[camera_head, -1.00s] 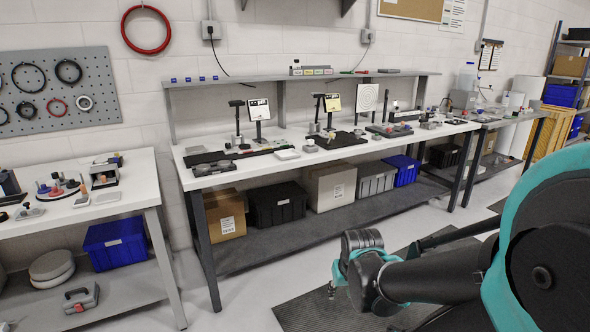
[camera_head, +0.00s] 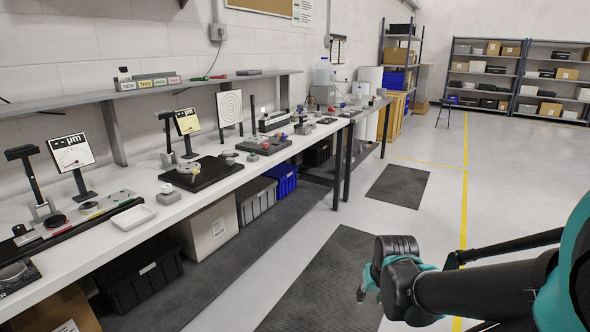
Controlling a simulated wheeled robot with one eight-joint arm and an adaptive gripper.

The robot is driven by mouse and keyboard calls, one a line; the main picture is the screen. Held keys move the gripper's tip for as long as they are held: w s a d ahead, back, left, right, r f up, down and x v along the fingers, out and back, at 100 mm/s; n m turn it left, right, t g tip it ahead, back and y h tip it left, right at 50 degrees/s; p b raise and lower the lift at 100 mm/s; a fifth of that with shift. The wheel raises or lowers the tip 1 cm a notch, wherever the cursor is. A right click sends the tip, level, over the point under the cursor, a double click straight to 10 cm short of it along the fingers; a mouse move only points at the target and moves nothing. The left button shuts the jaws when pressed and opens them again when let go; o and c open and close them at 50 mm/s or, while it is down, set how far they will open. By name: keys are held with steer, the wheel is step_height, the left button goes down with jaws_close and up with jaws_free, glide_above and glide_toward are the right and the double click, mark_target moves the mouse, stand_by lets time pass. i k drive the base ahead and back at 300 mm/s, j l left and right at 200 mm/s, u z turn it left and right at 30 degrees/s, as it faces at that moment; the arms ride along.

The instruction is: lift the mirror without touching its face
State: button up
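The long white workbench (camera_head: 150,222) runs along the wall at left and carries several small fixtures. A black plate (camera_head: 201,176) with a small light-coloured part on it lies mid-bench. Another dark plate with a round grey disc (camera_head: 13,272) is cut off at the left edge. I cannot tell which item is the mirror; the parts are too small. My arm reaches in from the right, over the floor and well apart from the bench. My gripper (camera_head: 362,292) shows only as a small dark piece beyond the arm's end, and its fingers cannot be made out.
Dark mats (camera_head: 325,285) cover the floor in front. Open floor and storage racks lie beyond.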

mark_target(226, 153)
steer(key=i+l+z, duration=0.1)
steer(key=i, duration=0.8)
